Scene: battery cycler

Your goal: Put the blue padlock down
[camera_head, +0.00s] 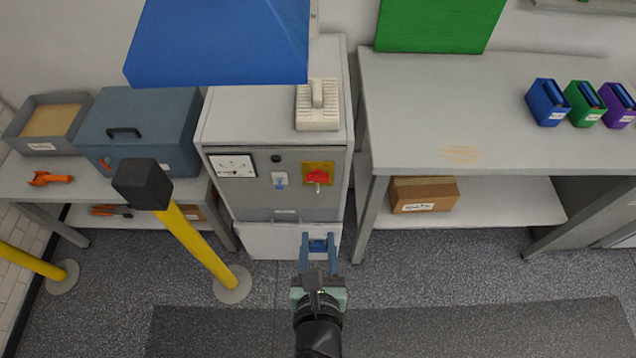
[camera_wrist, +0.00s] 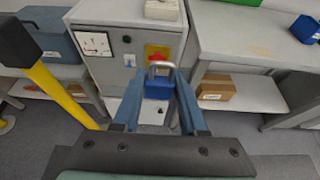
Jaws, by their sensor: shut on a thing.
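The blue padlock (camera_wrist: 158,88) is between the fingertips of my gripper (camera_wrist: 157,100) in the wrist view, with its silver shackle pointing up. In the head view the padlock (camera_head: 318,246) is a small blue block between the blue fingers of my gripper (camera_head: 318,242). My gripper is shut on it and holds it in the air in front of the grey cabinet (camera_head: 285,238). The padlock's lower part and the surface below it are partly hidden by my gripper in the head view.
The cabinet front has a gauge (camera_head: 232,166) and a red switch on a yellow plate (camera_head: 318,175). The right workbench (camera_head: 420,120) has a wide clear top with several coloured bins (camera_head: 547,103) at right. A yellow post (camera_head: 195,240) stands left; a blue toolbox (camera_head: 140,120) sits behind.

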